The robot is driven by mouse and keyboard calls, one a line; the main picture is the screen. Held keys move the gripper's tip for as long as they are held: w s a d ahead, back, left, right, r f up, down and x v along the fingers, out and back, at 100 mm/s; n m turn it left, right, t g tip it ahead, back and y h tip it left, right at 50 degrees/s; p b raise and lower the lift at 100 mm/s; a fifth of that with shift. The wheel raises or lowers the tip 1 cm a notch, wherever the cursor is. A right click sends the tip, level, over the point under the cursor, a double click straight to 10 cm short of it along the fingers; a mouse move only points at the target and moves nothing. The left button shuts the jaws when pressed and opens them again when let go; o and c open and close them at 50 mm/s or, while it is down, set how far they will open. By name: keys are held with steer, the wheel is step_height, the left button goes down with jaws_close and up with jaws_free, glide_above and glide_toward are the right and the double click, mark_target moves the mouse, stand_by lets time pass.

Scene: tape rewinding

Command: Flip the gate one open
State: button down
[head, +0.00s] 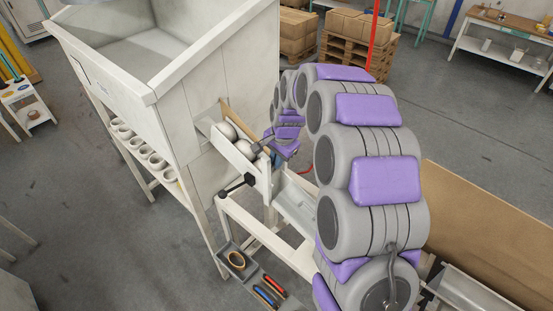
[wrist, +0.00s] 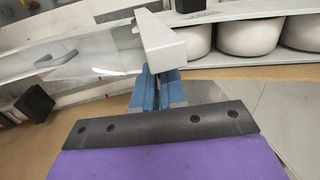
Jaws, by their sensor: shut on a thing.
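In the wrist view, the blue fingers of my gripper (wrist: 160,90) are shut on a white, block-ended piece (wrist: 162,45) that looks like part of gate one. The piece stands up from between the fingertips and leans to the left at its top. In the head view, my gripper (head: 263,147) is at the right side of the white chute (head: 243,163) below the hopper. My arm and the chute wall hide the grip and most of the gate there. I cannot tell from these views how far the gate is turned.
White rounded rolls (head: 228,132) sit in the chute, beside the large white hopper (head: 178,75). More white rolls (head: 143,150) line the left shelf. A grey tray with pens (head: 268,290) and a tape ring (head: 237,259) are below. A cardboard-brown surface (head: 490,225) lies right.

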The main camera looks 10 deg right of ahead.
steer(key=shift+a, duration=0.1)
stand_by(0.7)
step_height(320, 180, up, 10)
steer(key=shift+p, duration=0.4)
steer(key=shift+r, duration=0.1)
steer(key=c, duration=1.6)
jaws_free()
steer(key=o, duration=0.3)
steer(key=shift+s+a+r, duration=0.1)
steer(key=shift+s+a, duration=0.05)
steer(key=shift+o, duration=0.5)
steer(key=shift+w+a, duration=0.1)
steer(key=shift+w, duration=0.1)
step_height(320, 180, up, 17)
steer(key=s+d+b, duration=0.1)
steer(key=s+d, duration=0.1)
steer(key=shift+s, duration=0.3)
